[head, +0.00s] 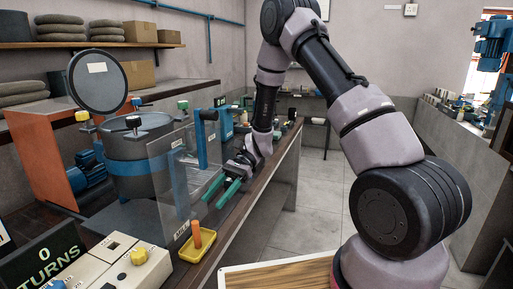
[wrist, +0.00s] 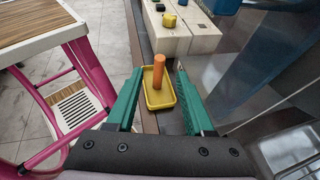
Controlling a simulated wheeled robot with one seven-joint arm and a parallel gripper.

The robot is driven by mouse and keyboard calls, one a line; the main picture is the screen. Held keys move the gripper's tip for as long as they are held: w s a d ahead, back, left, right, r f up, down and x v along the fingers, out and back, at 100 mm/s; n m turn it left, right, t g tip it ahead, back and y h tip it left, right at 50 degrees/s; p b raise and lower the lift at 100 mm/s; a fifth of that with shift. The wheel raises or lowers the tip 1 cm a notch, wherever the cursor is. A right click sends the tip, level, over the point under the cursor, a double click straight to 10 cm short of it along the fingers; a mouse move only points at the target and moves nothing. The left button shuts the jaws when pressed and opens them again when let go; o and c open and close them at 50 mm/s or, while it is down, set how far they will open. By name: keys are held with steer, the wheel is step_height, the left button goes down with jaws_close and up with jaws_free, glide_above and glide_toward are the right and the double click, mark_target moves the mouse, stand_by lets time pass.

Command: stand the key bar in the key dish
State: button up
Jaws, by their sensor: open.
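The orange key bar (head: 197,236) stands upright in the yellow key dish (head: 189,254), on the dark bench edge in the head view. In the wrist view the bar (wrist: 158,72) rises from the dish (wrist: 152,101), seen between the fingers but beyond them. The bar's foot appears to rest inside the dish; its exact contact is too small to tell. My gripper (head: 212,203), with green fingers, is open and empty. It is above and behind the dish in the head view, apart from the bar. In the wrist view my gripper (wrist: 159,74) has its fingers spread wide.
A clear panel (head: 170,165) and a grey tank (head: 140,160) stand left of my gripper. A cream control box (head: 125,268) with a yellow knob (head: 138,256) is beside the dish. A wooden-topped table (head: 280,276) is at front. The floor right of the bench is open.

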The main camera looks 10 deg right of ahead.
steer(key=s+d+r+n+t+h, duration=0.2)
steer(key=d+r+t, duration=0.6)
steer(key=d+r, duration=0.4)
steer(key=s+d+r+n+t+h, duration=0.2)
steer(key=s+d+r+t+h, duration=0.3)
steer(key=r, duration=1.3)
steer(key=s+d+t, duration=0.1)
steer(key=d+t, duration=0.2)
steer(key=d, duration=0.4)
steer(key=shift+r+n+t+h, duration=0.25)
steer(key=shift+n+t+h, duration=0.05)
steer(key=shift+n+t, duration=0.1)
steer(key=shift+s+a, duration=0.1)
steer(key=shift+a, duration=0.1)
